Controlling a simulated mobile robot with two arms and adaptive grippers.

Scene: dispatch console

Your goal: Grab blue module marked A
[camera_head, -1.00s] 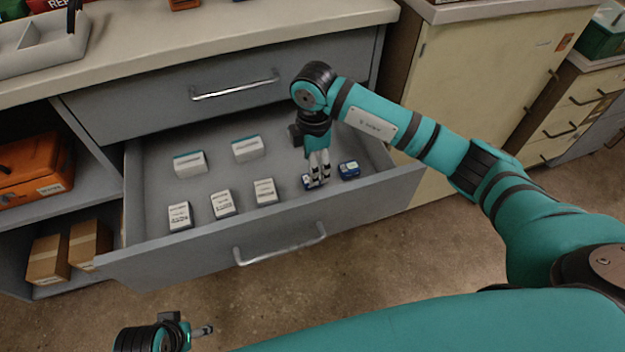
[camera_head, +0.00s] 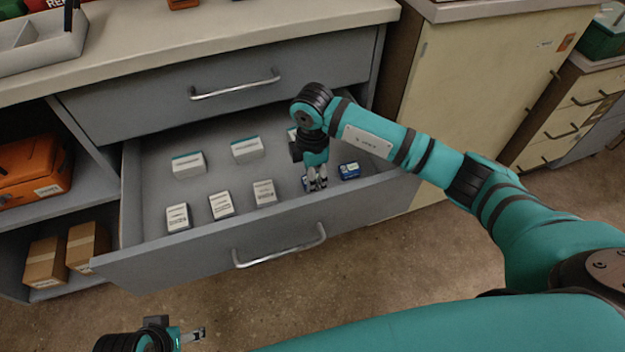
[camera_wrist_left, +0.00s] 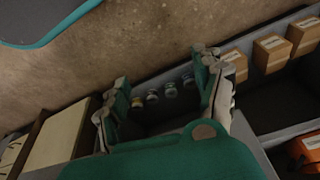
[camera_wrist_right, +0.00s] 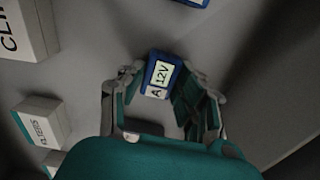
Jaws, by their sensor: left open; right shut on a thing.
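The blue module marked A (camera_wrist_right: 161,76) has a white label reading "A 12V" in the right wrist view. It sits between the fingers of my right gripper (camera_wrist_right: 166,98), which is shut on it. In the head view my right gripper (camera_head: 317,183) is low in the open drawer, near its front right, and mostly hides the module. A second blue module (camera_head: 349,170) lies just to its right; its edge shows in the right wrist view (camera_wrist_right: 192,2). My left gripper (camera_head: 197,334) is open and empty, low in front of the drawer; its spread fingers show in the left wrist view.
The open drawer (camera_head: 215,248) also holds several white boxes, such as one at the front (camera_head: 177,217) and a teal-edged one (camera_head: 188,165) behind. The drawer's front wall is close to my right gripper. An orange case (camera_head: 35,168) and cardboard boxes (camera_head: 88,244) sit on shelves at left.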

